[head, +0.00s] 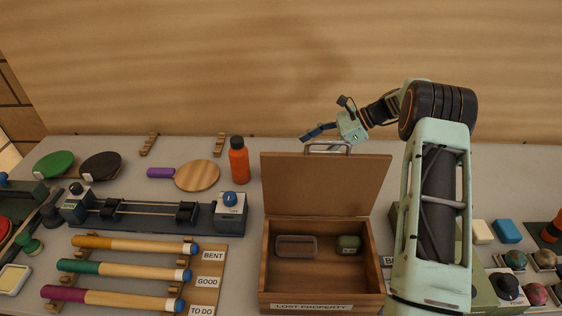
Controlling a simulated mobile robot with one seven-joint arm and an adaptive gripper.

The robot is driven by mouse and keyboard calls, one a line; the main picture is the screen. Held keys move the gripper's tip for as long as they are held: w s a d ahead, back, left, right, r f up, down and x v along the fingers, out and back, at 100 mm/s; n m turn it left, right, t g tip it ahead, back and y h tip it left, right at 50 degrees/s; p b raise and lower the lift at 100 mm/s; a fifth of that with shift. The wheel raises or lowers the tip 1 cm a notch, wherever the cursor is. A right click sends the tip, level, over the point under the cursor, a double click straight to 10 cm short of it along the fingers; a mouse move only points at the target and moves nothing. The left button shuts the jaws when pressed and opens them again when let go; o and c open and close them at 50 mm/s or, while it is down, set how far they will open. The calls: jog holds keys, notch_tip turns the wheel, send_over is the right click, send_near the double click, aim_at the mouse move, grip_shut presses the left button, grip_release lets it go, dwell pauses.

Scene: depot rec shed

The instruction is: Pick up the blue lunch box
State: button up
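No object is plainly recognisable as a blue lunch box. A small blue block (507,231) lies on the table at the right; it is too small to tell what it is. A clear, rounded rectangular container (296,246) and a small green item (348,244) lie inside an open wooden box (320,295) labelled "LOST PROPERTY". The box's lid (325,185) stands raised at the back and hides the table behind it. My gripper (325,117) is above and behind the lid, pointing left, fingers spread, with nothing clearly held.
An orange bottle (239,163) stands left of the lid. A round wooden paddle (197,176), a rail device (150,213) and several colored-handled sticks (135,245) fill the left. My arm covers part of the table right of the box.

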jog(key=shift+s+d+f+m+y, duration=0.25)
jog(key=shift+d+f+y, duration=0.1)
jog(key=shift+f, duration=0.1)
jog(key=shift+s+d+f+m+y, duration=0.2)
jog(key=shift+f+m+y, duration=0.05)
jog(key=shift+f+y, duration=0.15)
jog(key=p+x, duration=0.1)
jog(key=x, duration=0.4)
jog(key=shift+a, duration=0.1)
jog(key=shift+w+p+x, duration=0.15)
jog(key=shift+p+x, duration=0.45)
jog(key=shift+x, duration=0.8)
jog(key=shift+w+p+x, duration=0.1)
jog(key=shift+p+x, duration=0.5)
jog(key=shift+x, duration=0.8)
jog(key=shift+f, duration=0.1)
jog(key=shift+c, duration=0.6)
jog(key=c, duration=1)
jog(key=shift+c, duration=1.1)
